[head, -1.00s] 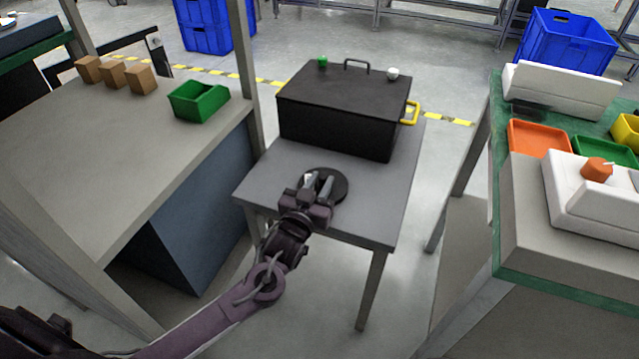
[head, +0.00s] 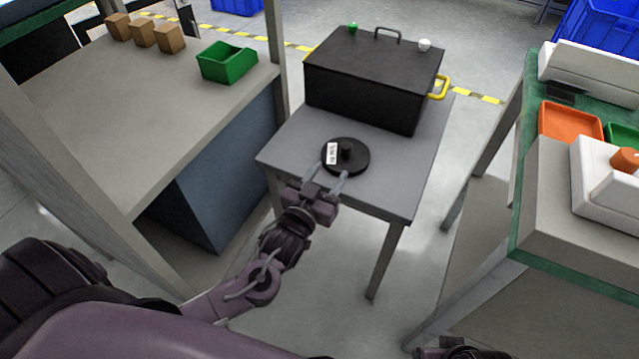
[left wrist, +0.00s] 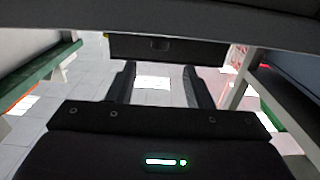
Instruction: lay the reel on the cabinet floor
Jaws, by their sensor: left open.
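The reel (head: 357,162) is a black disc with a raised hub and a white label, lying flat on the grey table (head: 385,196). The black box-like cabinet (head: 361,97) stands behind it, its top shut, with a yellow handle on its right side. My left gripper (head: 339,171) is open and empty at the reel's near edge, its fingers pointing towards the reel. In the left wrist view its two fingers (left wrist: 160,88) stand apart with nothing between them. I cannot make out the reel there. My right gripper is not clearly seen.
A bench on the left holds a green bin (head: 226,63) and several brown blocks (head: 142,33). A green-edged bench on the right holds an orange tray (head: 570,121) and a white device (head: 606,190). Grey tabletop is clear around the reel.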

